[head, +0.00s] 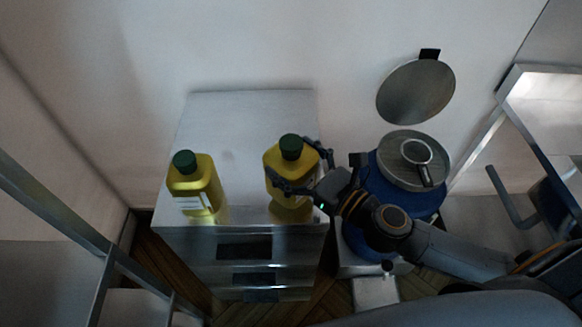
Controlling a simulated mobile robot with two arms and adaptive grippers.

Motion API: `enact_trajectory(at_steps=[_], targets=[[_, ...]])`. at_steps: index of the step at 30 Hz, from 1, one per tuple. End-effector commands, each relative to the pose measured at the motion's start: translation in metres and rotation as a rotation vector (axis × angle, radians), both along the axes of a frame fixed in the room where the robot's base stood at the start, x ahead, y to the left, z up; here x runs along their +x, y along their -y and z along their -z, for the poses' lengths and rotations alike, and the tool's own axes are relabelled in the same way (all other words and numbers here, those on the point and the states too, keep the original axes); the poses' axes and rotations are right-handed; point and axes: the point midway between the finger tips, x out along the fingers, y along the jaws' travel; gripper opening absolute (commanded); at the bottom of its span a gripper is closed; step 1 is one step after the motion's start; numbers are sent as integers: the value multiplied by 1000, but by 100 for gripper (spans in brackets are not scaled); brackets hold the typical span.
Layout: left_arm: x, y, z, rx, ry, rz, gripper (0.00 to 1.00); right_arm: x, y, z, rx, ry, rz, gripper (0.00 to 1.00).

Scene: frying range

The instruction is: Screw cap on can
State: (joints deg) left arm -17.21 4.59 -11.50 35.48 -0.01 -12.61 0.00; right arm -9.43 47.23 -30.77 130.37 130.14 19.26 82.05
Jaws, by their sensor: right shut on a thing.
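A yellow can with a dark green cap (291,147) on its neck stands upright on the metal cabinet top, right of the middle. My right gripper (290,172) is shut on this can (287,205), with its fingers around the body just below the shoulder. The cap sits on top; I cannot tell how tight it is. A second yellow can (196,187) with a green cap (184,161) and a white label stands upright to the left, apart from my gripper. My left gripper is not in view.
The metal cabinet (243,115) has free room behind the cans. A blue drum (405,196) with a grey lid (402,158) stands right of it, under my right arm. A round metal disc (416,92) is on the wall. Metal rails (70,232) stand at the left.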

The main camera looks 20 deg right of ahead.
Motion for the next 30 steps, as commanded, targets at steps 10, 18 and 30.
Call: enact_trajectory(at_steps=[10,18,30], targets=[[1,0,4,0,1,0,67,6,0,10,1,0,2,0],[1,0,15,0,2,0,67,5,0,37,1,0,0,0],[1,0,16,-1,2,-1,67,5,0,39,1,0,0,100]])
